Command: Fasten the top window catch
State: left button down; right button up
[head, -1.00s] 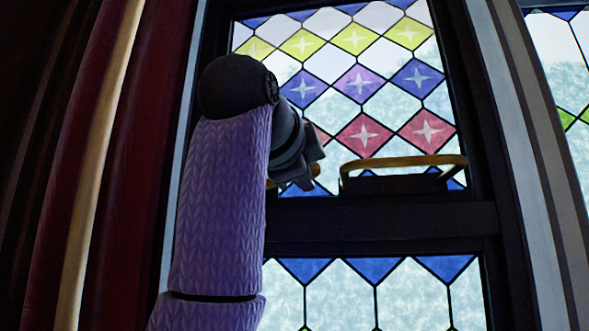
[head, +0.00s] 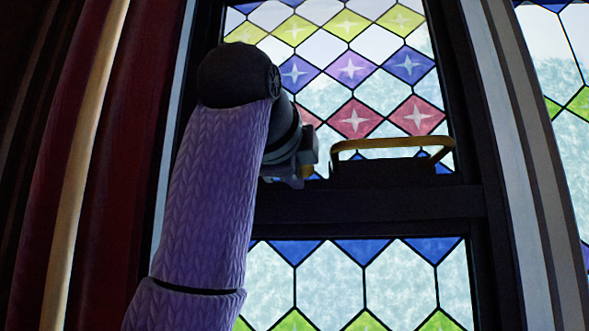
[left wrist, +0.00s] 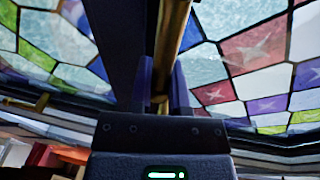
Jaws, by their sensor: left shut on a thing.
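My left gripper (head: 298,168), on the purple-sleeved arm, is at the window's dark middle rail (head: 370,205), left of a long brass handle (head: 390,143). In the left wrist view its two fingers (left wrist: 161,88) are closed on a brass bar (left wrist: 172,45), which looks like the catch's lever. The bar runs up between the fingers to the top of the picture. In the head view the gripper hides most of the catch, so I cannot tell whether it is fastened. My right gripper is not in view.
Stained-glass panes (head: 350,70) lie above and below the rail. A dark red curtain (head: 110,200) with a pale pole (head: 85,150) hangs at the left. A grey upright (head: 515,150) stands at the right. The wrist view shows another brass bar (left wrist: 25,106) at its left.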

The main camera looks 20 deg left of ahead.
pick_arm(q)
jog(key=shift+f, duration=0.15)
jog(key=c, duration=0.6)
grip_release()
jog(key=shift+s, duration=0.3)
jog(key=b+v, duration=0.3)
jog(key=v, duration=0.6)
jog(key=shift+s, duration=0.1)
